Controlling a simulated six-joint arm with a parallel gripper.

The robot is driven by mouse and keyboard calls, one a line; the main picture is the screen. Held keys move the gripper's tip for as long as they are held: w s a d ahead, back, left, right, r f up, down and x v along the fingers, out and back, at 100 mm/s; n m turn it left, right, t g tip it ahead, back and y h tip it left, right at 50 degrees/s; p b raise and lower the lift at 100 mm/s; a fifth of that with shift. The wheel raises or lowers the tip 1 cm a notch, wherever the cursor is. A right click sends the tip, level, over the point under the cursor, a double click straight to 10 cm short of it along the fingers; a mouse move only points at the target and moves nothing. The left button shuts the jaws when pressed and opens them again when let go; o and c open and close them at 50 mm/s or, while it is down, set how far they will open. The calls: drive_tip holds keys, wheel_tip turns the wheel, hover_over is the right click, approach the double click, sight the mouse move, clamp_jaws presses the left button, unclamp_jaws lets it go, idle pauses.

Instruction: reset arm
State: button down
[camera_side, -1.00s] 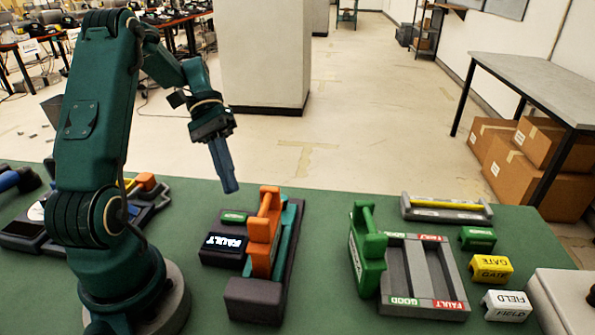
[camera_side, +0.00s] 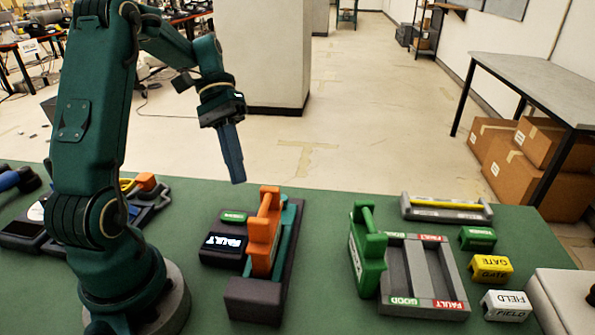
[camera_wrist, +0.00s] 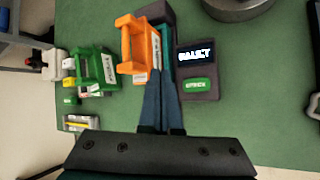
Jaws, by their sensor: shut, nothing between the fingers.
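My gripper (camera_side: 236,178) is shut and empty, pointing down in the air above the far side of the green table. In the side view it hangs just behind and left of the orange handle piece (camera_side: 263,232). That piece stands on a dark base with a teal bar (camera_side: 284,243). A small screen reading FAULT (camera_side: 222,243) sits to its left, with a green label (camera_side: 233,217) behind it. In the wrist view my shut fingers (camera_wrist: 162,128) reach toward the orange piece (camera_wrist: 140,48), with the FAULT screen (camera_wrist: 195,54) to their right.
A green handle piece (camera_side: 367,249) stands at the left edge of a grey tray (camera_side: 421,306) marked GOOD and FAULT. GATE (camera_side: 491,268) and FIELD (camera_side: 507,305) blocks are at the right. A grey holder with a yellow bar (camera_side: 447,208) lies behind.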

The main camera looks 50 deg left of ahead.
drive_tip(key=s+d+r+m+t+y, duration=0.3)
drive_tip(key=s+d+m+t+y, duration=0.2)
drive_tip(key=d+t+y, duration=0.2)
drive_tip(key=d+y, duration=0.1)
drive_tip(key=d, duration=0.1)
drive_tip(key=shift+s+d+m, duration=0.35)
drive_tip(key=shift+d+m, duration=0.05)
idle(0.8)
